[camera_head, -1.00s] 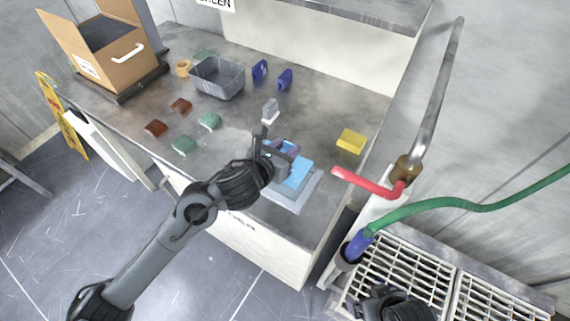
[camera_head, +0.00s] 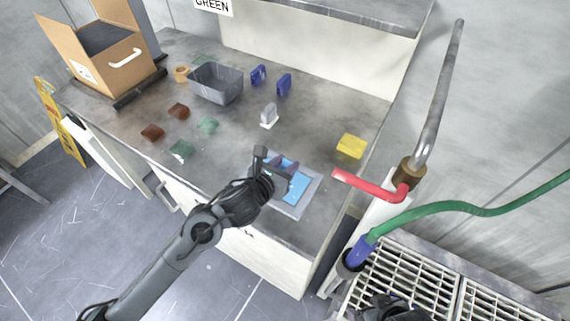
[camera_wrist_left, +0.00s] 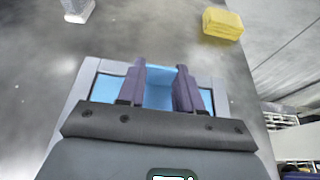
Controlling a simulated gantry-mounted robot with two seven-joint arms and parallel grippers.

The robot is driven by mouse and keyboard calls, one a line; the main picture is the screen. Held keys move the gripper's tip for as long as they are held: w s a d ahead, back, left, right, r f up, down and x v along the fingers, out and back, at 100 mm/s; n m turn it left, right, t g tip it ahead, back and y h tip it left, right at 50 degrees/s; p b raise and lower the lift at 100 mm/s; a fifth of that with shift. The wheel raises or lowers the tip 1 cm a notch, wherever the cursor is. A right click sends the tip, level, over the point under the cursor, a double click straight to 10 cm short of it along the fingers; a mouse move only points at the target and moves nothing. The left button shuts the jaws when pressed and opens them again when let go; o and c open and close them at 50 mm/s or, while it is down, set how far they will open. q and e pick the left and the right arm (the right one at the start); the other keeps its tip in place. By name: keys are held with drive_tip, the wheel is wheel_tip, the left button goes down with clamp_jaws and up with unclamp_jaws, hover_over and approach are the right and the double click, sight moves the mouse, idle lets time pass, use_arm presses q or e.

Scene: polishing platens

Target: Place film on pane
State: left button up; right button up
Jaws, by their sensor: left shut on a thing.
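The light blue film (camera_head: 296,189) lies at the grey-framed pane (camera_head: 313,193) near the counter's front right corner. In the left wrist view the film (camera_wrist_left: 158,98) shows between and beside the fingers, inside the pale frame of the pane (camera_wrist_left: 72,100). My left gripper (camera_head: 285,165) is over the pane's far part, its purple fingers (camera_wrist_left: 160,76) shut on the film with a visible gap between them. The film looks low and about flat with the pane; I cannot tell whether it touches all over. The gripper hides part of both.
A yellow sponge (camera_head: 351,146) lies right of the pane, near a red-handled pipe (camera_head: 370,187). A small grey-and-white block (camera_head: 269,115) stands behind.

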use_arm(q)
drive_tip(key=o, duration=1)
drive_tip(key=shift+r+p, duration=0.3)
drive_tip(key=shift+p, duration=0.15)
drive_tip(key=p+v, duration=0.1)
drive_tip(key=v, duration=0.5)
drive_tip(key=p+v, duration=0.1)
drive_tip(key=v, duration=0.5)
drive_tip(key=shift+f, duration=0.25)
